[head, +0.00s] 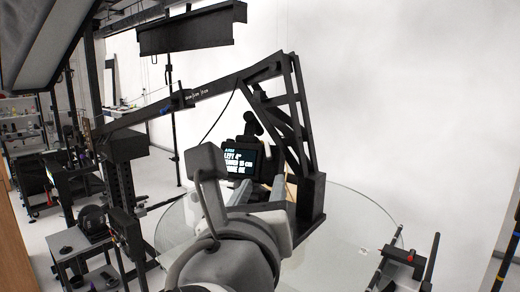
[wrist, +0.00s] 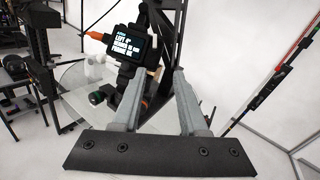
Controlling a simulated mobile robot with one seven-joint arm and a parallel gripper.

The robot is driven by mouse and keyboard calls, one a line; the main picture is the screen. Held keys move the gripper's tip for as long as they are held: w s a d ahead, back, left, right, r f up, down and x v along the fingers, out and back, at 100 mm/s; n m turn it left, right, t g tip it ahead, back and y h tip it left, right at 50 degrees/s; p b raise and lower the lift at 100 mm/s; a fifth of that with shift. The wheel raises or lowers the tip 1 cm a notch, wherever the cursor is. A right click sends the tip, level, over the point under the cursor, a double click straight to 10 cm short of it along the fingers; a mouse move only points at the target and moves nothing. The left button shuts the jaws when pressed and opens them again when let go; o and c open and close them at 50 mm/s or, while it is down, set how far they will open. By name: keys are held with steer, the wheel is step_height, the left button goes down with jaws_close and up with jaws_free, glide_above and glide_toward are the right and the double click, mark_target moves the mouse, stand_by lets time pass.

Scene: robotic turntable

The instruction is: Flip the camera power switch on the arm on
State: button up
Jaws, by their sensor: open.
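The black rig arm (head: 225,87) runs from the left to a braced upright (head: 300,140) in the head view. A dark camera unit (head: 249,140) hangs near the upright, with a lit text screen (head: 240,161). In the wrist view the camera (wrist: 147,22) and its screen (wrist: 134,48) are just beyond my fingertips, left of centre. I cannot make out the power switch for certain. My gripper (wrist: 160,74) is open, with nothing seen between its fingers. Its fingers are in front of the camera's lower part. In the head view my wrist hides part of the camera area.
A round glass turntable (head: 350,215) lies under the rig. An orange plug (wrist: 97,36) sticks out left of the screen. A cart (head: 85,245) with equipment stands at the left, and a dark light panel (head: 190,30) hangs above. Rods and a stand (head: 405,258) are at the right.

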steer(key=a+n, duration=0.1)
steer(key=p, duration=0.2)
glide_toward(267, 145)
steer(key=w, duration=0.7)
steer(key=shift+w+d+f, duration=0.2)
steer(key=shift+w+d, duration=0.2)
jaws_close()
steer(key=shift+y, duration=0.3)
